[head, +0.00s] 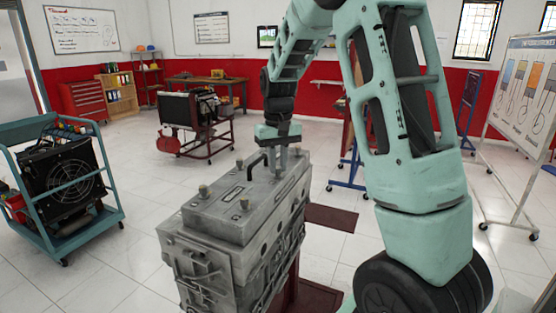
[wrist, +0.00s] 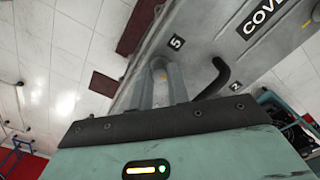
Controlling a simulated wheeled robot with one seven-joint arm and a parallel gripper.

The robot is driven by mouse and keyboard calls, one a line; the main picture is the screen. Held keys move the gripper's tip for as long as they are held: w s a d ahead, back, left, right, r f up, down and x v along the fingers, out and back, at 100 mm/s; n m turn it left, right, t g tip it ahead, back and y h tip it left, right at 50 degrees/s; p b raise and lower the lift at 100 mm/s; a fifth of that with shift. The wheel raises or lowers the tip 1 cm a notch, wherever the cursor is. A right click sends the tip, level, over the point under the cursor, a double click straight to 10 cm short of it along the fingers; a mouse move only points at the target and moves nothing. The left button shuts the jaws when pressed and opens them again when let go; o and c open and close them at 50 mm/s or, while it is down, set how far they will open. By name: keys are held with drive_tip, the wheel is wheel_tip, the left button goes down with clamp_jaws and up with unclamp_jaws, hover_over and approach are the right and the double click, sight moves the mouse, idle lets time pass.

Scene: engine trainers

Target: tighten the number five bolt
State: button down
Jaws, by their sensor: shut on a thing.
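The grey engine block (head: 235,230) stands in the head view with its cover on top. In the wrist view a label "5" (wrist: 177,42) marks the cover beside the number five bolt (wrist: 159,73). My gripper (wrist: 160,82) reaches down to this bolt, its two grey fingers shut around it. In the head view my gripper (head: 281,162) is at the far end of the cover. The fingers hide most of the bolt, so how deep it sits cannot be told.
A black handle (head: 256,162) rises from the cover close to my gripper. Other bolts (head: 204,192) stand nearer on the cover. A teal cart with a radiator (head: 60,180) is at left. A whiteboard (head: 520,90) stands at right.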

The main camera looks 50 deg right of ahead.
sight(278, 167)
drive_tip(key=m+p, duration=0.2)
drive_tip(key=m, duration=0.4)
drive_tip(key=shift+r, duration=0.15)
drive_tip(key=m+p, duration=0.3)
drive_tip(key=m, duration=0.3)
drive_tip(key=shift+m, duration=0.4)
drive_tip(key=m+p, duration=0.3)
drive_tip(key=m, duration=0.2)
drive_tip(key=shift+r, duration=0.1)
drive_tip(key=shift+m+p, duration=1.2)
drive_tip(key=shift+m, duration=0.4)
drive_tip(key=shift+f, duration=0.2)
drive_tip(key=c, duration=1.3)
unclamp_jaws()
drive_tip(key=shift+c, duration=0.2)
drive_tip(key=shift+r, duration=0.1)
wheel_tip(278, 167, up, 17)
drive_tip(key=b, duration=0.3)
drive_tip(key=shift+b, duration=0.4)
